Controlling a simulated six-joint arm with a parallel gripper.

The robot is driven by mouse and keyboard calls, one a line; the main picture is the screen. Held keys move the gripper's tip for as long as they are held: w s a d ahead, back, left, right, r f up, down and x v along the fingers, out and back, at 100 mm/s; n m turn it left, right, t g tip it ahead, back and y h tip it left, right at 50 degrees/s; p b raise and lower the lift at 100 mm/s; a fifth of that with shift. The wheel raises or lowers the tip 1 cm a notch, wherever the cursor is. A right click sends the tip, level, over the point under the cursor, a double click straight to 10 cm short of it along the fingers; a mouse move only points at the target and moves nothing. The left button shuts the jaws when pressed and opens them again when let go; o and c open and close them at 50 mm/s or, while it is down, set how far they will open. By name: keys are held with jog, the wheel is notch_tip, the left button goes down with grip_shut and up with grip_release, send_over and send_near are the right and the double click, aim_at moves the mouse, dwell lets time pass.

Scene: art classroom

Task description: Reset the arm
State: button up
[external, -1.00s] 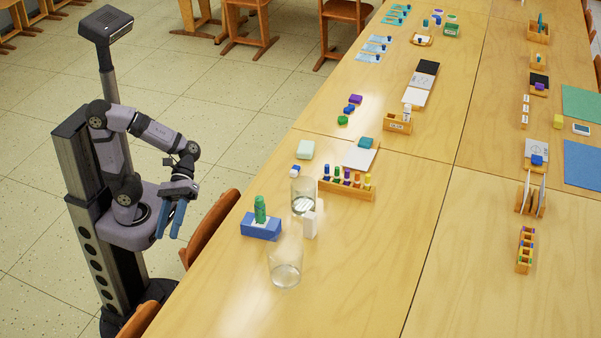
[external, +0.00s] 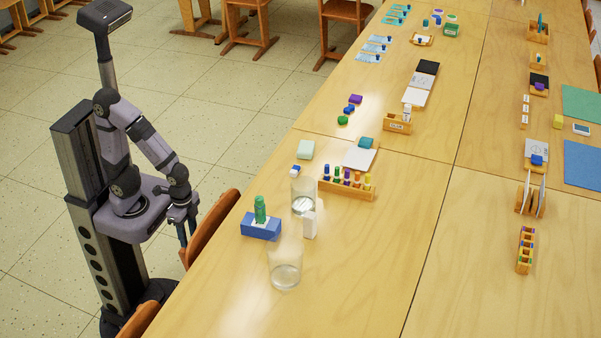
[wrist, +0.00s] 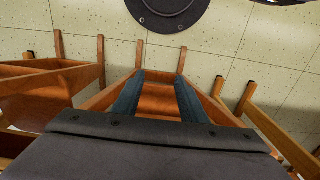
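My gripper (external: 187,235) hangs low beside my base, pointing down, close to the wooden chair at the table's near edge. In the wrist view my gripper (wrist: 160,80) shows two blue fingers set apart, with nothing held between them. A brown wooden chair (wrist: 160,105) is seen between and behind the fingers. In the external view the chair's backrest (external: 210,230) stands just right of the fingers; whether they touch it I cannot tell.
The long wooden table (external: 370,270) lies to the right. Near its edge are a blue box (external: 261,225) with a green object on it, a glass (external: 285,270) and another glass (external: 303,196). Another chair (external: 140,320) stands at the front. Floor left of me is clear.

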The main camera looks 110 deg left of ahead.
notch_tip(320, 180, up, 28)
jog(key=p, duration=2.5)
jog(key=shift+p, duration=0.4)
